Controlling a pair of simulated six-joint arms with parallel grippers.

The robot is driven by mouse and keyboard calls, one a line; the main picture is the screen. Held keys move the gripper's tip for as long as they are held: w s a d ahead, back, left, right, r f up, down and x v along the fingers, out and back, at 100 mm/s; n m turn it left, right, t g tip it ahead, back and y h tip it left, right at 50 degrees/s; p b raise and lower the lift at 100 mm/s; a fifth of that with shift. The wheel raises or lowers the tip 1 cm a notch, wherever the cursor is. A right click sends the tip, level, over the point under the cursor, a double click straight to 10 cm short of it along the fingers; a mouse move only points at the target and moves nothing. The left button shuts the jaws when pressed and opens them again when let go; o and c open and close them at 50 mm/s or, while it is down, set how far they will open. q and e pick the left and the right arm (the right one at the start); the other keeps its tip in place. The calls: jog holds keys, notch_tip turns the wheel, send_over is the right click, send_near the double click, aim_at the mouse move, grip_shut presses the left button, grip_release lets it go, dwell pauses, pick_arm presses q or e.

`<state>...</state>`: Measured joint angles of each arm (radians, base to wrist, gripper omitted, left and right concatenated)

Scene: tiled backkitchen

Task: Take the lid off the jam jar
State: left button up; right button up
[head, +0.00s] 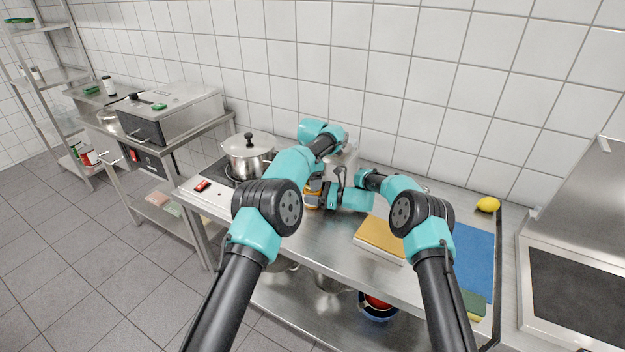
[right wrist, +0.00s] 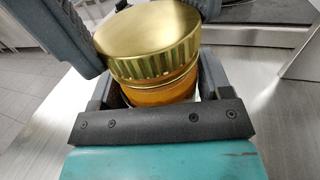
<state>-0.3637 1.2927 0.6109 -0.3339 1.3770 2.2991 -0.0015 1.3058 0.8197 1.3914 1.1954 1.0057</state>
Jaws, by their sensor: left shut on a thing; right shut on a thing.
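The jam jar (right wrist: 160,94), amber with a wide gold lid (right wrist: 150,38), fills the middle of the right wrist view. In the head view only a small amber part of the jar (head: 311,203) shows between my arms. My right gripper (right wrist: 155,98) is shut around the jar's body. My left gripper (head: 315,181) comes down from above, and its dark fingers (right wrist: 48,28) flank the lid, shut on it. The lid sits at the jar's mouth and looks slightly tilted; I cannot tell whether it is loose. The jar's base is hidden.
A lidded steel pot (head: 247,158) stands on the hob to the left. A yellow-topped block (head: 381,237), a blue board (head: 474,258) and a lemon (head: 487,204) lie to the right. The steel counter (head: 312,238) is bare in front of the jar.

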pick_arm(q)
jog(key=shift+r, duration=0.5)
jog(key=shift+r, duration=0.35)
jog(key=shift+r, duration=0.35)
jog(key=shift+r, duration=1.9)
pick_arm(e)
jog(key=o, duration=1.8)
jog(key=shift+d, duration=0.1)
